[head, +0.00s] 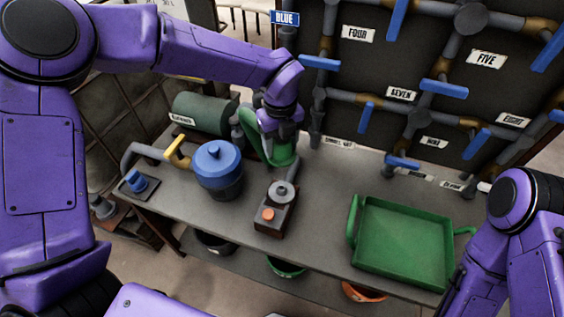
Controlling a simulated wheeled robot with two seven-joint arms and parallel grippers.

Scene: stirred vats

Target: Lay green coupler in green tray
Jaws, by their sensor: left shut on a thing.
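The green coupler (284,156) is a curved green piece at the back of the bench, left of the wall panel. My left gripper (279,126) reaches down from above and is shut on it; the fingers are partly hidden by the wrist. The coupler is beside grey pipe fittings, and I cannot tell whether it touches them. The green tray (405,243) lies at the right of the bench, with raised handles at its sides, and looks empty. It is well to the right of my left gripper. My right arm shows at the right edge, but its gripper is out of view.
A blue lidded pot (218,169) and a small box with an orange button (269,214) stand left of the tray. A dark green cylinder (203,113) lies behind. The panel (375,72) with pipes and blue levers rises behind the bench. Bare bench separates the box and tray.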

